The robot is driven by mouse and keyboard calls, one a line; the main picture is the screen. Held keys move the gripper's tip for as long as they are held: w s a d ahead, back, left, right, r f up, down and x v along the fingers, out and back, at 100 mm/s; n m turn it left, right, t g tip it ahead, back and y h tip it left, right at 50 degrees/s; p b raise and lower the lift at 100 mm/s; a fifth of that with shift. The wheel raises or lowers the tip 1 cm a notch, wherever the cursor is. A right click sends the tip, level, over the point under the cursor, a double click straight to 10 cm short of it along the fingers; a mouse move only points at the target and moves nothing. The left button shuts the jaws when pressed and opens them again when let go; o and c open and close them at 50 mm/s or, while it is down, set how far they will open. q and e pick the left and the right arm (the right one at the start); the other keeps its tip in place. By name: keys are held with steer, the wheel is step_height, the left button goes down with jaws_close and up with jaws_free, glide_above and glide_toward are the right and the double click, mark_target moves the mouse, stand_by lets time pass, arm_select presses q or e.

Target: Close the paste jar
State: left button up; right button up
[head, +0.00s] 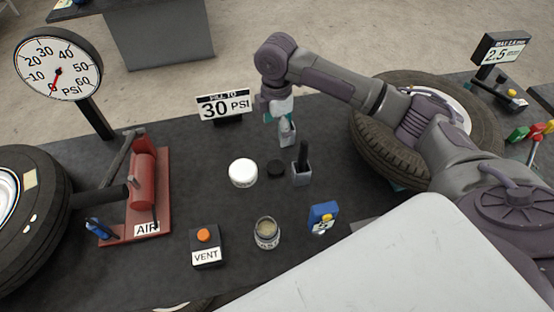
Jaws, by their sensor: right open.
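An open glass jar (267,234) with pale paste inside and a partly readable label stands upright at the front middle of the dark bench. A flat black disc (276,167), which looks like a lid, lies on the bench behind it. A white round tub or cap (243,173) sits just left of the disc. My right gripper (287,136) is open and empty, pointing down above the bench, behind the disc. Its fingers are small here and partly overlap each other. My left gripper is not in view.
A grey holder with a black handle (302,173) stands right of the disc. A blue box (323,217) is right of the jar, the VENT box (206,248) left. The red air pump (143,190), 30 PSI sign (225,105) and tyre (375,140) stand around.

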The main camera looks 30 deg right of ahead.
steer(key=p, duration=0.1)
glide_above(276, 166)
steer(key=f, duration=0.8)
steer(key=shift+w+d, duration=0.2)
steer(key=shift+w, duration=0.05)
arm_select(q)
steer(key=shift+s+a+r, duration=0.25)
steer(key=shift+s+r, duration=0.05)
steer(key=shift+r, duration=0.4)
arm_select(e)
steer(key=shift+f, duration=0.15)
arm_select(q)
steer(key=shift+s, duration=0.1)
arm_select(e)
steer(key=shift+f+p, duration=0.2)
steer(key=shift+p, duration=0.2)
steer(key=f, duration=0.1)
steer(key=f+p, duration=0.1)
steer(key=f, duration=0.2)
steer(key=shift+s+a+f+p, duration=0.2)
steer(key=shift+s+a+p, duration=0.1)
steer(key=shift+f, duration=0.25)
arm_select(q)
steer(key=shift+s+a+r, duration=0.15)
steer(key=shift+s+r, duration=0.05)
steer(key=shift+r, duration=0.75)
